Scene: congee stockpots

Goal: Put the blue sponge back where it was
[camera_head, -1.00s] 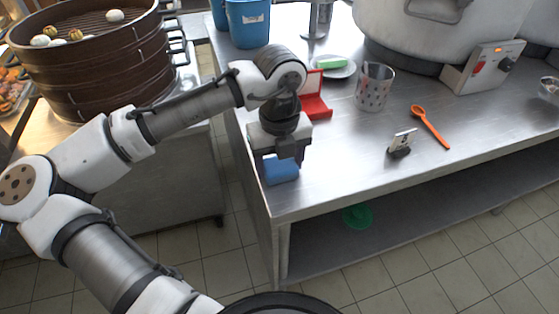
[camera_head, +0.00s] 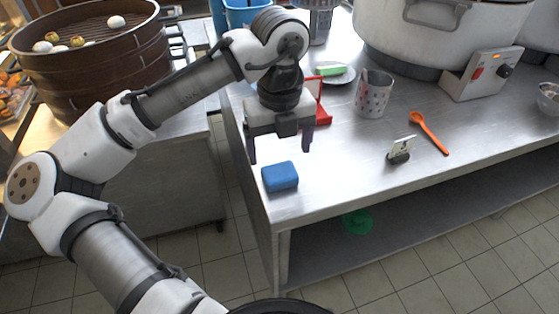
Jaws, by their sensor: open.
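The blue sponge (camera_head: 280,177) lies on the steel table (camera_head: 330,180) near its front left corner. My gripper (camera_head: 279,156) is open and empty. It hangs above and behind the sponge, with its two dark fingers spread wide and pointing down. The fingers look clear of the sponge.
A red open box (camera_head: 318,108) stands right behind my gripper. The table front between sponge and card stand is bare.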

